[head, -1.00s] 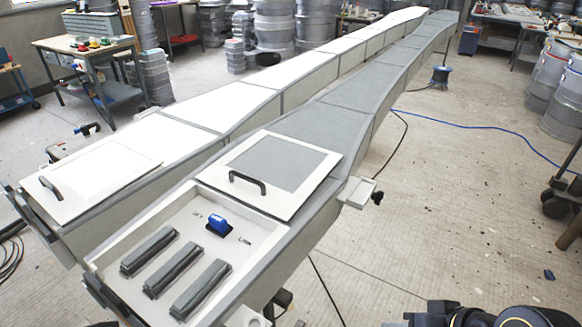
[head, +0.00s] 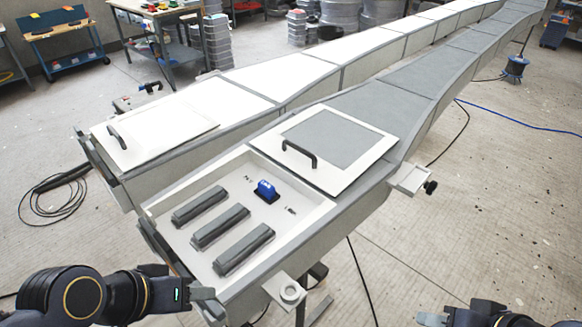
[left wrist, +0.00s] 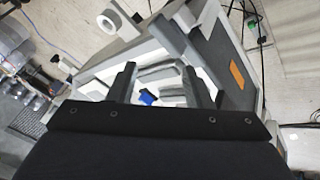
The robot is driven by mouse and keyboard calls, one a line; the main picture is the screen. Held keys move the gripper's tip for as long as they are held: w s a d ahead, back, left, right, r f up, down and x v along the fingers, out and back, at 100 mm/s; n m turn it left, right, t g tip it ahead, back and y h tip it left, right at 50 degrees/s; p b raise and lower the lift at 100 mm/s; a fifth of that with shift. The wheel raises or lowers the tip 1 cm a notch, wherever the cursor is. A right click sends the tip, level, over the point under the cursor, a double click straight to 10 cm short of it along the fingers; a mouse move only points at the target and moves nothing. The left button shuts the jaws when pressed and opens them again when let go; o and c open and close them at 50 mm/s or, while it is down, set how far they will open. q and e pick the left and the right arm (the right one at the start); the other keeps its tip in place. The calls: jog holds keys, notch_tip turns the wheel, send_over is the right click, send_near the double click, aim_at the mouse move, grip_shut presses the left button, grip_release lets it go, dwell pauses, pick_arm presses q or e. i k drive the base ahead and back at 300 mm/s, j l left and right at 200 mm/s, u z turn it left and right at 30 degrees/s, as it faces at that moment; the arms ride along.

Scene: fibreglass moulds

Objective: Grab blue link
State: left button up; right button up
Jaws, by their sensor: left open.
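The blue link (head: 266,191) is a small blue block on a dark base. It stands in the white open tray (head: 316,214) at the near end of the grey mould. In the left wrist view the blue link (left wrist: 147,98) shows between the fingers, some way beyond them. My left gripper (head: 184,283) is open and empty at the tray's near left corner, apart from the link. My right gripper (head: 461,312) is at the bottom right edge, partly cut off, far from the link; its opening is unclear.
Several dark grey bars (head: 220,226) lie in the tray, nearer than the link. A framed panel with a black handle (head: 300,154) sits just behind the tray. A bracket with a knob (head: 412,180) juts out at the right. The floor at right is mostly clear.

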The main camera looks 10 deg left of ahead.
aim_at(266, 189)
jog(key=u, duration=1.15)
jog(key=i+l+u, duration=0.1)
jog(key=l+u, duration=1)
jog(key=l, duration=0.15)
